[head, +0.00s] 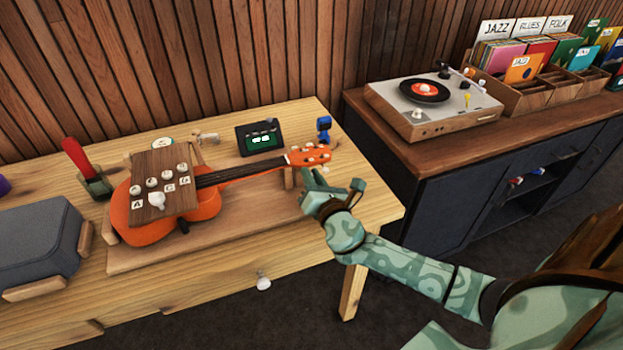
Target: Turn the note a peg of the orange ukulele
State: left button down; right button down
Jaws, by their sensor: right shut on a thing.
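The orange ukulele (150,229) lies on a wooden stand (205,250) on the table, its neck pointing right. Its orange headstock (311,156) has several pale pegs around its edges. A wooden board (160,166) with round knobs and letter labels, A among them, covers part of the body. My right gripper (313,176) is at the near side of the headstock, shut on a small peg there. The fingers largely hide that peg, and I cannot read which note it is. My left gripper is not in view.
A small dark device with a lit green screen (261,141) stands behind the neck, with a blue object (323,128) to its right. A red-handled tool in a holder (95,183) and a grey case (38,247) are at left. The table's front strip is clear.

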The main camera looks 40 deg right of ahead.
jog(key=shift+f+m+b, duration=0.1)
jog(key=shift+m+b, duration=0.25)
jog(key=shift+m, duration=0.85)
jog(key=c, duration=1.6)
grip_release()
jog(key=shift+d, duration=0.1)
jog(key=shift+c, duration=0.2)
jog(key=shift+s, duration=0.1)
jog(key=v, duration=1.6)
jog(key=shift+p, duration=0.35)
jog(key=shift+s, duration=0.1)
